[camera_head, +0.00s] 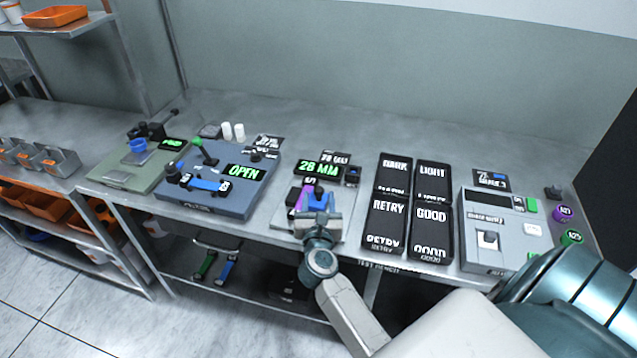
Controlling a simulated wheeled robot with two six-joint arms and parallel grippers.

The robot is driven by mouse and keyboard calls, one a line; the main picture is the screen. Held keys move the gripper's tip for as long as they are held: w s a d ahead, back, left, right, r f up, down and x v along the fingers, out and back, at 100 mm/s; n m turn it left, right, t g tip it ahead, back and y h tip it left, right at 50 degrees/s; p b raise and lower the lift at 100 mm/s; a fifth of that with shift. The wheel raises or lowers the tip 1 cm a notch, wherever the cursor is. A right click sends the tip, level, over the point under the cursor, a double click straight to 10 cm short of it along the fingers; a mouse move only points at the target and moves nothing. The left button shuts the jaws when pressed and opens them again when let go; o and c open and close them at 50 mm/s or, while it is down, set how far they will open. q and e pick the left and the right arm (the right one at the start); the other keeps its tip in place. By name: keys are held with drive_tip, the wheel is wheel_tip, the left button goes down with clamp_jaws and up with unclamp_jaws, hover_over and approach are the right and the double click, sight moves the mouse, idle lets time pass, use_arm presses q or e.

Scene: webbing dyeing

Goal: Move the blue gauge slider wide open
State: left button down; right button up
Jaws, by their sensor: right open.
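The gauge (299,190) stands near the middle of the bench, with a green display (318,169) reading "28 MM". Its blue slider (318,196) sits just below the display, beside a purple piece (306,186). My right gripper (318,214) is over the front of the gauge, right at the slider, with its jaws open. It hides the slider's lower part, and I cannot tell whether the fingers touch it. My left gripper is not in view.
Black bins (387,209) labelled DARK, LIGHT, RETRY and GOOD stand right of the gauge. A grey tester (480,255) is further right. A blue fixture (240,205) with an "OPEN" display is to the left. A strip of bench between fixture and gauge is clear.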

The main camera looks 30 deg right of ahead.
sight(319, 195)
drive_tip(key=shift+p+x, duration=0.5)
drive_tip(key=shift+x, duration=2.2)
clamp_jaws()
